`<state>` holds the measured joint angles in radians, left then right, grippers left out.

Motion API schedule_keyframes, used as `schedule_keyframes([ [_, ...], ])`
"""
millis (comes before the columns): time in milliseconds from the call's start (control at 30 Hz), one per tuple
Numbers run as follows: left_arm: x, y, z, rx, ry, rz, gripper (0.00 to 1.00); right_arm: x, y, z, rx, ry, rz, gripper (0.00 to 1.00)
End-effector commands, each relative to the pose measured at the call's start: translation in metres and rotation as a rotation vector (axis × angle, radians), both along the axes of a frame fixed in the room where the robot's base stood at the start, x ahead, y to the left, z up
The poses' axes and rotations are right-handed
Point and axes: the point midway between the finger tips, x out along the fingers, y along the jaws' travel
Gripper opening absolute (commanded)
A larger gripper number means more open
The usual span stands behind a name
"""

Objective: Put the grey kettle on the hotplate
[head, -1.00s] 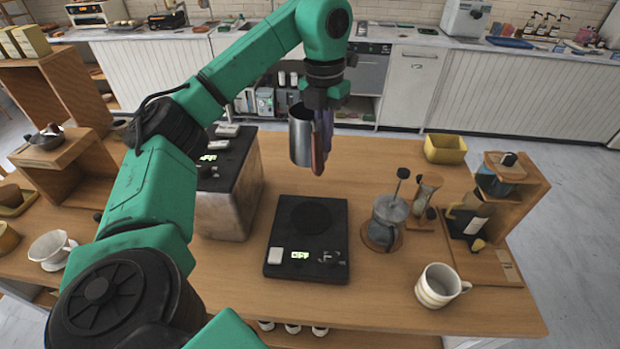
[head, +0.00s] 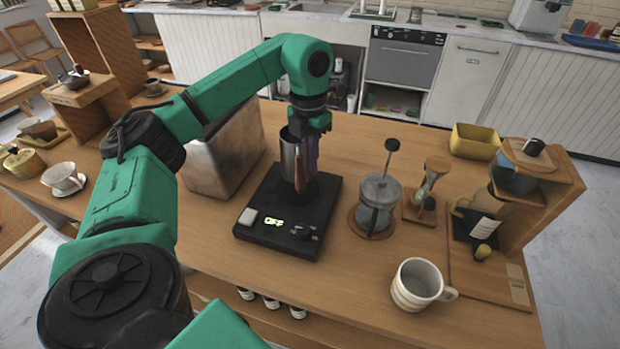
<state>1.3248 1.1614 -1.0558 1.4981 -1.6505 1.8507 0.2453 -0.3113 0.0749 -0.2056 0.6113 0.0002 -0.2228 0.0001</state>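The grey kettle (head: 290,158), a metal vessel with a reddish-brown handle, is upright over the back part of the black hotplate (head: 262,203). The hotplate lies on the wooden counter and its display reads OFF. My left gripper (head: 311,150) points down and is shut on the kettle's handle side. The fingertips are partly hidden by the handle. The kettle's base shows at or just above the plate; I cannot tell whether it touches. My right gripper is not in view.
A French press (head: 377,192) and an hourglass-like timer (head: 428,185) stand right of the hotplate. A striped mug (head: 417,284) is at the front right. A yellow bin (head: 474,141) and a wooden stand (head: 548,185) are farther right. A metal-sided box (head: 222,158) stands left.

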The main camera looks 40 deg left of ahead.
Motion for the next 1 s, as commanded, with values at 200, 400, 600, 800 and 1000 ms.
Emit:
schedule_keyframes([
  [200, -0.001, 0.001, -0.035, 0.001, 0.002, 0.002, 0.0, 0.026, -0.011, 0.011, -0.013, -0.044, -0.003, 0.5],
  [400, 0.0, 0.001, -0.049, 0.0, -0.003, 0.002, 0.0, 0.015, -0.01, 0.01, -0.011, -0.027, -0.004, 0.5],
  [600, 0.0, 0.0, -0.052, 0.0, -0.003, 0.002, 0.0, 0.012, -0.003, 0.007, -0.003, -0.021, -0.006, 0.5],
  [800, 0.0, 0.001, -0.052, 0.0, -0.001, 0.002, 0.34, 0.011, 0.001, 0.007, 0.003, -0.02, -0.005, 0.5],
  [1000, 0.0, 0.0, -0.051, 0.0, -0.001, 0.002, 0.34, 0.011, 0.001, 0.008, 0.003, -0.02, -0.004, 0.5],
])
